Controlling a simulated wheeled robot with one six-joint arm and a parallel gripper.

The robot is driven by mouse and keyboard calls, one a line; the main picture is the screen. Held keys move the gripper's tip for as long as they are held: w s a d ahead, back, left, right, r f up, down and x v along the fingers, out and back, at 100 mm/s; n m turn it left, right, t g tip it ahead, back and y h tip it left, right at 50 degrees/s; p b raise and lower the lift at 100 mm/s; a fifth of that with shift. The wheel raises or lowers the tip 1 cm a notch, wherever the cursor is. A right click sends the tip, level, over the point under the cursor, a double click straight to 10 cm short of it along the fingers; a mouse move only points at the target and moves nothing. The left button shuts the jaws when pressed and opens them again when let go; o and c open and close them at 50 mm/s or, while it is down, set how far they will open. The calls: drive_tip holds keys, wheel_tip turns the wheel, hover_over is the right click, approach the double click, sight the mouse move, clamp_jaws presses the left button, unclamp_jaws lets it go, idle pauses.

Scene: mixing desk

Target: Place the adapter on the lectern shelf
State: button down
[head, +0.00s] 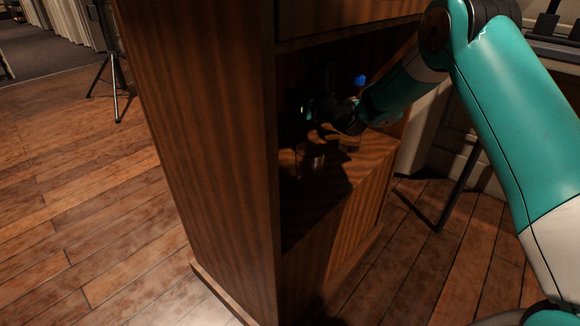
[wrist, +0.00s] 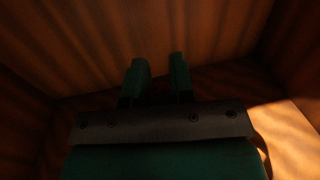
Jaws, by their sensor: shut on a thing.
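The wooden lectern (head: 205,130) stands in the middle of the head view, with an open compartment facing right. Its shelf (head: 350,172) is the floor of that compartment, partly lit near the front edge. My gripper is inside the compartment, above the shelf, in deep shadow in the head view. In the wrist view my gripper (wrist: 157,72) shows two green fingers a small gap apart, pointing at a wooden inner wall. The fingers are shut on the adapter, but its shape is lost in the dark between and beyond them. I cannot tell whether it touches the shelf.
Wooden compartment walls close in around my gripper on several sides. A sunlit patch (wrist: 288,135) lies at the right of the wrist view. A black tripod stand (head: 112,75) is at the far left. Open plank floor (head: 80,210) lies left of the lectern.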

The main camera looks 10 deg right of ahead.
drive_tip(key=shift+m+t+h, duration=0.3)
drive_tip(key=shift+h, duration=0.1)
drive_tip(key=f+b, duration=0.2)
drive_tip(key=f, duration=0.1)
drive_tip(key=w+f+b, duration=0.1)
drive_tip(key=f+b, duration=0.1)
drive_tip(key=f, duration=0.1)
drive_tip(key=f+b, duration=0.2)
drive_tip(key=f, duration=0.1)
drive_tip(key=shift+w+a+f+b, duration=0.25)
drive_tip(key=shift+w+f+b, duration=0.1)
drive_tip(key=shift+w, duration=0.05)
drive_tip(key=shift+r, duration=0.1)
drive_tip(key=c, duration=1)
unclamp_jaws()
